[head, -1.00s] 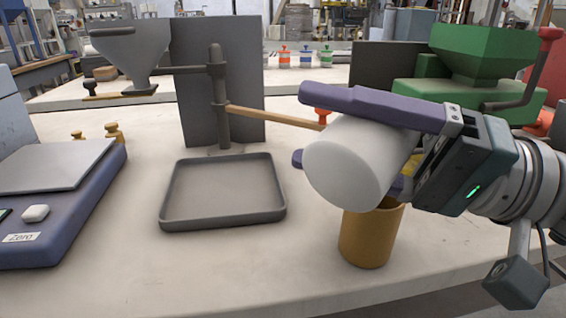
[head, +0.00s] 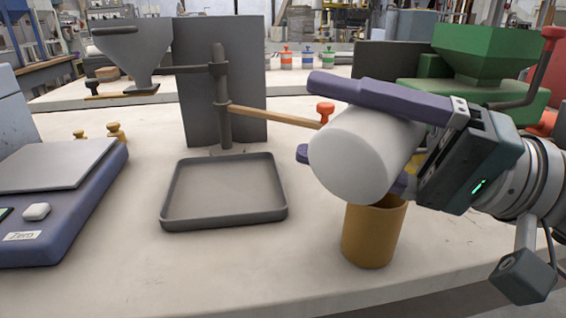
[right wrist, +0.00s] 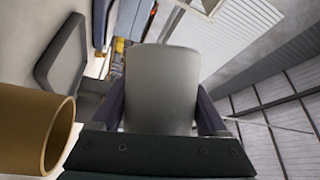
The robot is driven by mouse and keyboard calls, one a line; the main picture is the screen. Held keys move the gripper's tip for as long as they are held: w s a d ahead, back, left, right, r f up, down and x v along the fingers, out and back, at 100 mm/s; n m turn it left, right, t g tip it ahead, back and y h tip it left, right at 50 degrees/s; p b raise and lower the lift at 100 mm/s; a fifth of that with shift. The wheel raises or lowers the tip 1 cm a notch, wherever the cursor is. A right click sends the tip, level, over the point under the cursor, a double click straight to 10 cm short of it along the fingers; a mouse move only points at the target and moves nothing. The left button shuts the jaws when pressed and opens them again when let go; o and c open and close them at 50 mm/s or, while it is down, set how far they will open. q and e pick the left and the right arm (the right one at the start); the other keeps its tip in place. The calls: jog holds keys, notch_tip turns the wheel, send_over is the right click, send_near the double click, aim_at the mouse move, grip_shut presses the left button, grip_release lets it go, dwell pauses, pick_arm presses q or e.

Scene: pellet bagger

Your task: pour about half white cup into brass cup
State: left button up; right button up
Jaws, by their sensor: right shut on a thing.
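The white cup (head: 362,155) is held tilted well over on its side, just above the brass cup. My right gripper (head: 312,118) is shut on it, with one purple finger along its top and the other partly hidden behind it. A smooth rounded end faces the head camera; the cup's mouth and contents are hidden. The brass cup (head: 372,238) stands upright on the bench below, its opening mostly covered by the white cup. In the right wrist view the white cup (right wrist: 162,90) lies between the fingers and the brass cup (right wrist: 30,130) is at lower left. No falling pellets show.
A shallow grey tray (head: 224,222) lies left of the cups. A blue scale (head: 85,215) is at far left, with brass weights (head: 116,132) behind it. A stand (head: 222,100) with a wooden lever rises behind the tray. A green hopper (head: 485,55) stands behind my right arm.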

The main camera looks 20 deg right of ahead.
jog(key=shift+w+d+r+m+t+b, duration=0.15)
jog(key=shift+d+r+m+t, duration=0.3)
jog(key=shift+m, duration=0.7)
jog(key=shift+w+d+r+m+t+b, duration=0.2)
jog(key=shift+m+t, duration=0.5)
jog(key=shift+m, duration=0.4)
jog(key=shift+w+d+r+m+t+b, duration=0.15)
jog(key=shift+d+r+m+t, duration=0.3)
jog(key=shift+m, duration=0.7)
dwell(4.6)
